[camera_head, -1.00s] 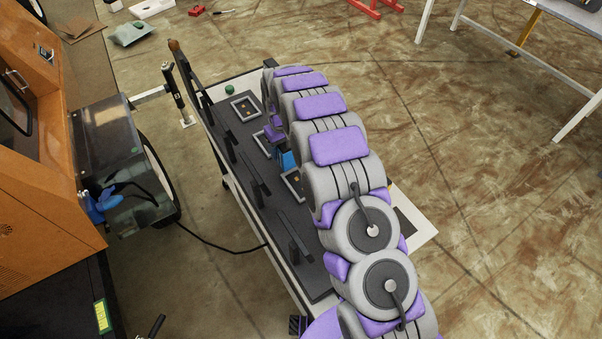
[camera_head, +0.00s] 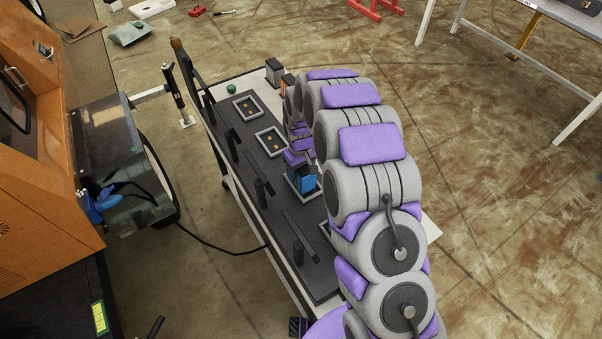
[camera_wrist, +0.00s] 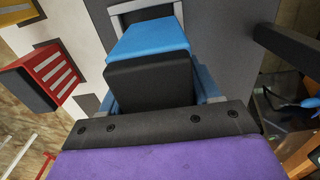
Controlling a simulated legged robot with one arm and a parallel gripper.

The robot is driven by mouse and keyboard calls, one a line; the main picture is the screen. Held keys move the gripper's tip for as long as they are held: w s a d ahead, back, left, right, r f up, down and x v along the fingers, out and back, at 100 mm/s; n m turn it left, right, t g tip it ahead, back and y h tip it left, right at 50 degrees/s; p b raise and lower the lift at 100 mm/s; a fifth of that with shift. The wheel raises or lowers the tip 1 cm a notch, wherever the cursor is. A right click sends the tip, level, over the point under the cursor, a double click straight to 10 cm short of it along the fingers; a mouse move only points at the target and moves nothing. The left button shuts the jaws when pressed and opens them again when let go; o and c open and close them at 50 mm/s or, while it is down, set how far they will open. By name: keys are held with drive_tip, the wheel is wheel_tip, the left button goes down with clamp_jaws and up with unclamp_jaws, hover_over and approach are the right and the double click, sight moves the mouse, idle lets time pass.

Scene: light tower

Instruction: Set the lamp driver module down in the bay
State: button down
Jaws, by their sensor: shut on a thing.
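The lamp driver module (camera_head: 306,182) is a blue block with a black part, held in my gripper (camera_head: 298,165). It also shows in the wrist view (camera_wrist: 150,40), where its black face is between my fingers (camera_wrist: 158,92). In the head view the module is over a grey-framed bay (camera_head: 293,188) on the dark deck and hides most of it. A grey frame edge (camera_wrist: 140,8) shows beyond the module in the wrist view. I cannot tell whether the module touches the bay floor.
Two empty framed bays, far (camera_head: 236,113) and middle (camera_head: 261,149), show gold contacts. A red block (camera_wrist: 48,75) and a dark grey block (camera_head: 273,72) stand at the deck's far right. Upright dark bars (camera_head: 232,148) line the left side. An orange cabinet (camera_head: 50,195) stands left.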

drive_tip(key=shift+s+d+f, duration=0.1)
drive_tip(key=shift+f, duration=0.55)
drive_tip(key=shift+s+d+f, duration=0.15)
drive_tip(key=shift+d, duration=0.2)
drive_tip(key=c, duration=0.7)
unclamp_jaws()
drive_tip(key=shift+d+f, duration=0.1)
drive_tip(key=o, duration=0.4)
drive_tip(key=shift+w+d+f, duration=0.1)
drive_tip(key=shift+w, duration=0.15)
drive_tip(key=shift+c, duration=0.2)
drive_tip(key=shift+o, duration=0.5)
drive_tip(key=shift+r, duration=0.2)
